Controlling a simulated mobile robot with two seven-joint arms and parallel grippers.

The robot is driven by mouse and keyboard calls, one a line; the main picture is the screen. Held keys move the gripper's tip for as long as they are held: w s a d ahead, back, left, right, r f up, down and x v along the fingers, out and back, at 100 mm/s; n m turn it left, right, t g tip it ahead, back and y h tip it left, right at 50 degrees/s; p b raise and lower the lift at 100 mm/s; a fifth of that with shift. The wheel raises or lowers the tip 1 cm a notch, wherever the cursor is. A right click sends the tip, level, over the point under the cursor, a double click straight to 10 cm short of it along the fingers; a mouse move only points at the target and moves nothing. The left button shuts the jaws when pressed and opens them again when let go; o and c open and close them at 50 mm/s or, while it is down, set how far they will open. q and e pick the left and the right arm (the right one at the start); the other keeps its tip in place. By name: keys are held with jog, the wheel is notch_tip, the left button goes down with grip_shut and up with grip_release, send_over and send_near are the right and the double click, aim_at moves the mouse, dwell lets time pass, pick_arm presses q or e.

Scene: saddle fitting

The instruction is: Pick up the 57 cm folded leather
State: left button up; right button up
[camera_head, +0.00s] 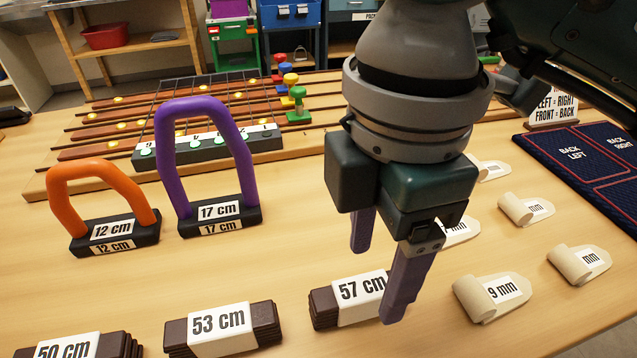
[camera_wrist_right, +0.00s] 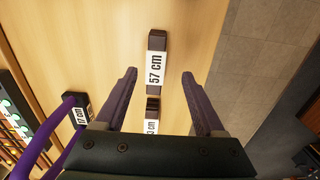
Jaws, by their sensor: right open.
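The 57 cm folded leather (camera_head: 323,308) is a dark brown folded stack with a white label, lying on the table at the front centre of the head view. It also shows in the right wrist view (camera_wrist_right: 157,43), beyond and between the fingertips. My right gripper (camera_head: 383,268) is open and empty, above the table; in the head view one finger covers the right end of the 57 cm leather. In the right wrist view the open fingers (camera_wrist_right: 159,74) are apart, with nothing between them. I cannot tell whether a finger touches the leather. My left gripper is not in view.
The 53 cm leather (camera_head: 222,330) lies left of it, and the 50 cm leather (camera_head: 85,346) further left. Cream rolled pieces (camera_head: 492,294) lie to the right. Purple (camera_head: 207,160) and orange (camera_head: 100,205) arches stand behind. A blue mat (camera_head: 590,160) is at the right.

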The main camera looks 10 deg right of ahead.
aim_at(369, 286)
jog(key=f, duration=0.5)
jog(key=shift+w+d+f+b, duration=0.1)
jog(key=shift+w+f+b, duration=0.15)
jog(key=shift+w+b, duration=0.05)
grip_shut()
dwell(0.4)
